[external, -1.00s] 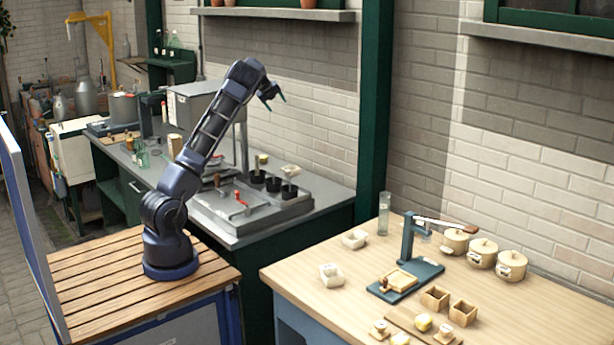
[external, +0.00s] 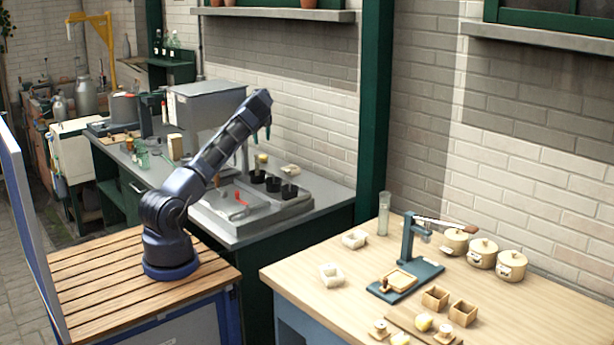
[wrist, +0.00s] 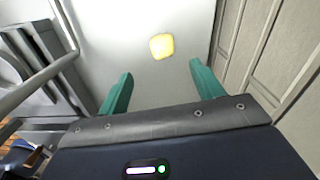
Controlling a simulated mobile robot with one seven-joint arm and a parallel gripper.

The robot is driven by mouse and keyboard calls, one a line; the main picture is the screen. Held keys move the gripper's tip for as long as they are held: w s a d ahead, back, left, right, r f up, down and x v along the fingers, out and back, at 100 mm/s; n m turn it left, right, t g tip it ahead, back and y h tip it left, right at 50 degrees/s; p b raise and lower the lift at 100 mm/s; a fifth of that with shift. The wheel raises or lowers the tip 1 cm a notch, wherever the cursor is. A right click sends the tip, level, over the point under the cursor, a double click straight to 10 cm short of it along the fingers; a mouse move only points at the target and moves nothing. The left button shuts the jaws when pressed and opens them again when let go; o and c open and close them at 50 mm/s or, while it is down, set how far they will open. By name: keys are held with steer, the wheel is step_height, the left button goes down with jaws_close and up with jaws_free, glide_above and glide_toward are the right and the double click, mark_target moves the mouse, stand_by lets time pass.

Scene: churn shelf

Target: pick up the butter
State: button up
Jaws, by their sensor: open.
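A yellow lump that looks like butter (wrist: 161,46) lies on a pale grey surface in the wrist view, ahead of and between my fingertips. It is most likely the small yellow piece (external: 263,159) at the back of the grey counter in the external view. My gripper (external: 261,133) hangs above it, fingers pointing down. The teal fingers (wrist: 160,82) are apart with nothing between them, and clear of the lump.
Black pots (external: 273,184) and a grey tray (external: 240,211) stand on the counter near the wall. Other yellow pieces (external: 424,322) are on the wooden table, with a green press (external: 405,270) and lidded crocks (external: 482,253).

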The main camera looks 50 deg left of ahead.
mark_target(262, 156)
step_height(262, 156, down, 6)
steer(key=shift+r, duration=0.25)
steer(key=shift+w+a+f, duration=0.1)
steer(key=shift+a+f, duration=0.05)
steer(key=shift+f, duration=1.2)
steer(key=shift+w+a+f, duration=0.1)
steer(key=shift+f, duration=1.2)
steer(key=shift+c, duration=0.3)
steer(key=c, duration=1)
